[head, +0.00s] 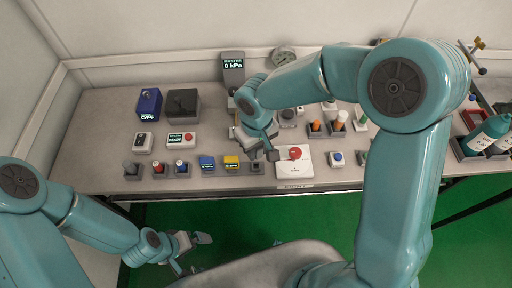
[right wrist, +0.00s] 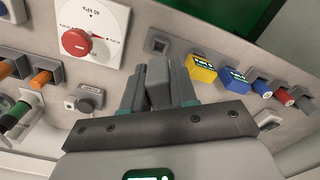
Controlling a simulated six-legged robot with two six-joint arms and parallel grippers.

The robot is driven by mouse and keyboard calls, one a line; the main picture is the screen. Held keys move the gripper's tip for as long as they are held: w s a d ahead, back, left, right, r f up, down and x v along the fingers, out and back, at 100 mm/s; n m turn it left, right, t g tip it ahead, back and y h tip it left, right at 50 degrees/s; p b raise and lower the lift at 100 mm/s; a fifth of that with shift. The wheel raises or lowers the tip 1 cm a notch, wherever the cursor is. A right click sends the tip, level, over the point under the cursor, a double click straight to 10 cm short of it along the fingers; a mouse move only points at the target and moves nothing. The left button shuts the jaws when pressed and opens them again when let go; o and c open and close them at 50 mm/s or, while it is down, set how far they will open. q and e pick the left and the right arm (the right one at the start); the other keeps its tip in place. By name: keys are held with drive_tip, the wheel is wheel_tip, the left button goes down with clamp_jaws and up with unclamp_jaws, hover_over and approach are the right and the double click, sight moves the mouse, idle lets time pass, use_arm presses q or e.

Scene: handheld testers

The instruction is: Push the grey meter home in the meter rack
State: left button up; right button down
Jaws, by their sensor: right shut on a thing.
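My right gripper (head: 265,150) hangs low over the bench; it also shows in the right wrist view (right wrist: 158,90). Its two fingers are shut on the grey meter (right wrist: 158,80), a plain grey block. In the meter rack, a blue meter (head: 207,162) and a yellow meter (head: 231,162) sit in their holders. An empty square rack slot (head: 256,167) is right of the yellow one; it also shows in the right wrist view (right wrist: 158,45), just beyond the meter's end, with a gap in the picture. My left gripper (head: 192,254) is open and empty in front of the bench.
A white panel with a red knob (head: 295,153) is close on the right of my right gripper. The master gauge (head: 232,65) stands behind it. Grey holders with red and blue pegs (head: 180,167) are left of the rack. The bench front edge is close to the slot.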

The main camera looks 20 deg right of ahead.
sight(257, 162)
drive_tip(key=shift+w+d+f+b, duration=0.1)
drive_tip(key=shift+w+f+b, duration=0.1)
drive_tip(key=shift+f+b, duration=0.15)
drive_tip(key=shift+s+f+b, duration=0.1)
drive_tip(key=shift+f+b, duration=0.45)
drive_tip(key=shift+b, duration=0.05)
wheel_tip(257, 162, down, 3)
drive_tip(key=shift+r+b, duration=0.2)
drive_tip(key=shift+b, duration=0.95)
drive_tip(key=shift+f, duration=0.2)
drive_tip(key=shift+b, duration=0.45)
drive_tip(key=shift+f+b, duration=1.45)
drive_tip(key=shift+f, duration=0.05)
